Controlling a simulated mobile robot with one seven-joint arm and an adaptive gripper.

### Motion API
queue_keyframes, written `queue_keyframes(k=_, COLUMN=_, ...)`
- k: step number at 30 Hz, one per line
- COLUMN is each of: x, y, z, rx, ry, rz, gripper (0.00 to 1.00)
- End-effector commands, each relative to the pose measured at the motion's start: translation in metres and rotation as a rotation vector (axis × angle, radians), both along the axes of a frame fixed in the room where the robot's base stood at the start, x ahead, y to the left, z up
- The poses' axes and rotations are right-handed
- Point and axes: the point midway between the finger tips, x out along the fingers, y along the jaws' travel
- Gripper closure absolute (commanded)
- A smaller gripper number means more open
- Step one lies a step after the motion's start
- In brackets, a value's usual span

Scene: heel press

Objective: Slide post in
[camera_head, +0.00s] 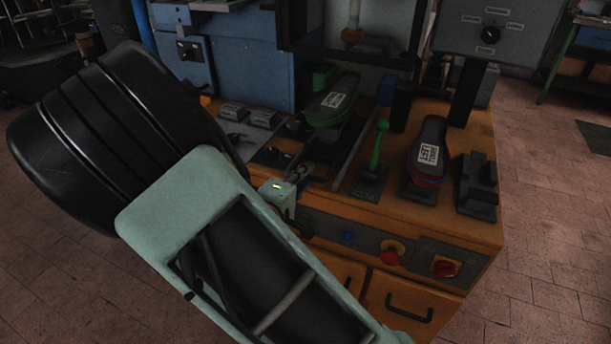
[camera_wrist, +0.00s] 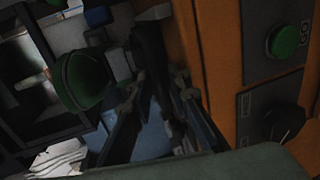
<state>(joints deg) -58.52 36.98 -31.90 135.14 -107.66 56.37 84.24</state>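The green shoe form (camera_head: 328,108) with a white label sits on a dark slide at the press, in the head view. A rounded green part (camera_wrist: 84,80), likely its end, shows left of my fingers in the wrist view. My gripper (camera_wrist: 157,84) has its two fingers apart, with a dark upright bar (camera_wrist: 149,45) between or just beyond the tips. I cannot tell whether the fingers touch it. In the head view my wrist hides most of the gripper, at the near edge of the orange bench (camera_head: 460,220). The post's base is hidden.
A green-knobbed lever (camera_head: 376,145) and a labelled dark form (camera_head: 429,150) stand right of the slide. A black block (camera_head: 479,185) is farther right. A red button (camera_head: 389,258) and a green GO button (camera_wrist: 287,40) are on front panels. Metal pieces (camera_head: 248,115) lie left.

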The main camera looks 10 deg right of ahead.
Motion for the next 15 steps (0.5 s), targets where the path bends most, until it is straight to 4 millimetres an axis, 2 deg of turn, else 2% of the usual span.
queue_keyframes(k=9, x=0.0026, y=-0.0019, z=-0.001, rx=0.001, ry=0.001, rz=0.0, gripper=0.83)
queue_keyframes(k=14, x=0.0024, y=-0.0019, z=-0.0009, rx=0.001, ry=0.001, rz=0.0, gripper=0.99)
queue_keyframes(k=15, x=0.0024, y=-0.0019, z=-0.0009, rx=0.001, ry=0.001, rz=0.0, gripper=1.0)
